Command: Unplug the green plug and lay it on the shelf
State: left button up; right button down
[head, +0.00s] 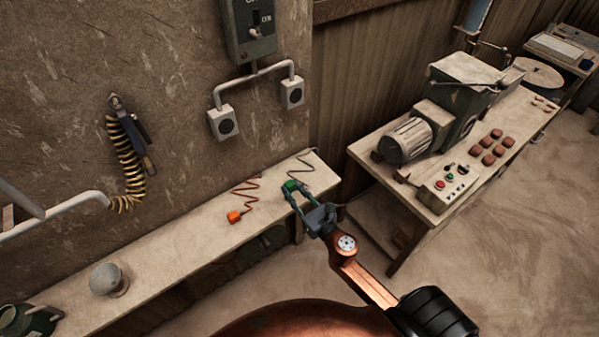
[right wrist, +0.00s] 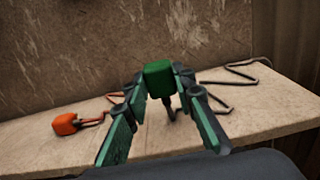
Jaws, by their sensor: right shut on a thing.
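The green plug (head: 290,186) is between the fingers of my right gripper (head: 293,192) at the right end of the shelf (head: 180,240). In the right wrist view the green plug (right wrist: 159,79) sits between the fingertips, with a dark cord below and behind it. My right gripper (right wrist: 161,84) is shut on it. Whether the plug touches the shelf top is hard to tell. The two wall sockets (head: 223,122) and (head: 292,92) show no plug in them. My left gripper is not in view.
An orange plug (head: 234,217) with a zigzag cord lies on the shelf left of the green one. A switch box (head: 250,30) hangs above the sockets. A grey domed object (head: 108,280) stands on the shelf's left part. A workbench with a press (head: 462,95) stands at right.

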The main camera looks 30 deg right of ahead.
jog(key=b, duration=0.3)
send_over(302, 182)
jog(key=shift+w+a+f, duration=0.1)
jog(key=shift+f, duration=0.2)
jog(key=shift+f+b, duration=0.6)
jog(key=shift+f, duration=0.05)
jog(key=shift+f+b, duration=0.3)
jog(key=shift+f, duration=0.1)
jog(key=shift+f+b, duration=0.7)
jog(key=shift+f, duration=0.1)
jog(key=shift+f+b, duration=0.55)
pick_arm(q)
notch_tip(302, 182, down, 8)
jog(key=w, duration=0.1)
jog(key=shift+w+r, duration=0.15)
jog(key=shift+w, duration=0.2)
